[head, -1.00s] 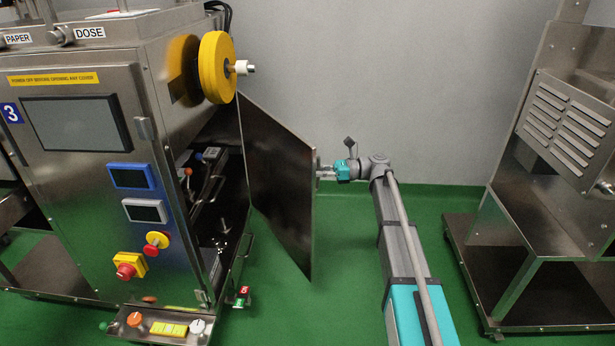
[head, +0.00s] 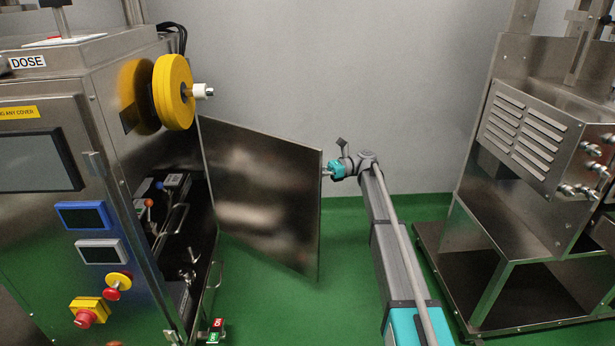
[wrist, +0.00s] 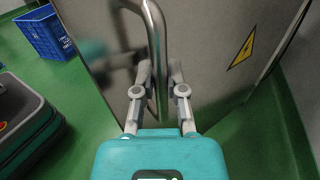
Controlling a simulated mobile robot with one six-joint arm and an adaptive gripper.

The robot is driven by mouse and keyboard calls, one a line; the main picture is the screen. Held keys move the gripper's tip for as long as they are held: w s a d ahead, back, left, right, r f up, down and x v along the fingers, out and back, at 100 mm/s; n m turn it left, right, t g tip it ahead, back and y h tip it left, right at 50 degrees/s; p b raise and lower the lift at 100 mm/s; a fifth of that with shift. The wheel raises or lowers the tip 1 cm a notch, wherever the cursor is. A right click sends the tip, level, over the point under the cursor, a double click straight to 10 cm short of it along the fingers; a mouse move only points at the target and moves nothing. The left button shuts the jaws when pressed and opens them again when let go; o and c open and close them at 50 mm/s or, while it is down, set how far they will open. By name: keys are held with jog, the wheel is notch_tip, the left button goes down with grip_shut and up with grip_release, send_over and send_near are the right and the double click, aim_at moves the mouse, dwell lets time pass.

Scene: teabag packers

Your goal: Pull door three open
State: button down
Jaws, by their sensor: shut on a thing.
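Door three is a dark steel panel (head: 262,195), standing well open from the side of the machine on the left. In the wrist view its other face (wrist: 215,45) is plain steel with a yellow warning triangle (wrist: 242,48). A bent tubular handle (wrist: 157,45) is fixed on that face. My gripper (wrist: 160,88) is shut on the handle, one finger on each side of the bar. In the head view my gripper (head: 328,172) is at the door's free edge; the handle is hidden there behind the door.
The machine's opened side shows levers and fittings inside (head: 165,205). A yellow reel (head: 173,92) juts out above. Another steel machine (head: 530,150) stands at the right. A blue crate (wrist: 45,32) sits on the green floor in the wrist view. Floor between the door and right machine is partly taken by my arm.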

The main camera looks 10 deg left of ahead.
jog(key=shift+s+d, duration=0.2)
jog(key=c, duration=0.7)
grip_release()
jog(key=shift+a, duration=0.1)
